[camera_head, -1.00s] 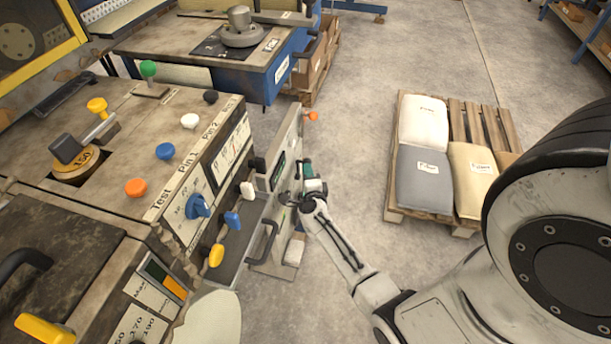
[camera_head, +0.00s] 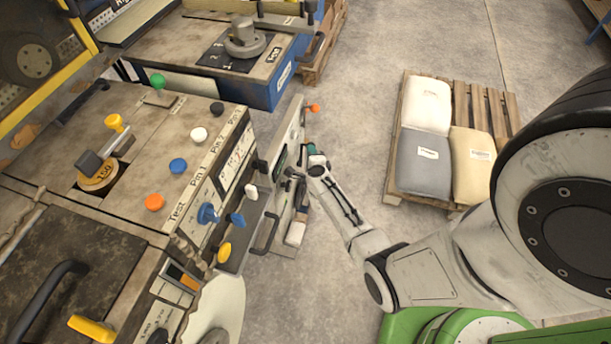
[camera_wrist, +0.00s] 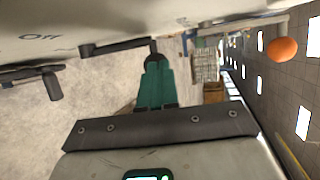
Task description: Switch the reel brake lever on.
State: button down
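My gripper (camera_wrist: 157,82) is at the grey side panel (camera_head: 291,137) in the head view, where its fingertips are hard to make out. In the wrist view its teal fingers look drawn together. Their tips overlap the round end of a black crank-shaped lever (camera_wrist: 118,47), beside the printed word "Off" on the panel. I cannot tell whether they touch or grip that end. No readable label names the reel brake lever. An orange ball knob (camera_wrist: 281,48) is at the right in the wrist view and at the panel's far end in the head view (camera_head: 314,107).
The near machine face carries a yellow lever (camera_head: 224,252), a blue lever (camera_head: 237,219) and a white lever (camera_head: 251,191). A pallet (camera_head: 476,97) with sacks stands right, with open floor between.

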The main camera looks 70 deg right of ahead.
jog(key=shift+w+d, duration=0.2)
jog(key=shift+d, duration=1.8)
jog(key=shift+s+d+r, duration=0.1)
jog(key=shift+d, duration=0.05)
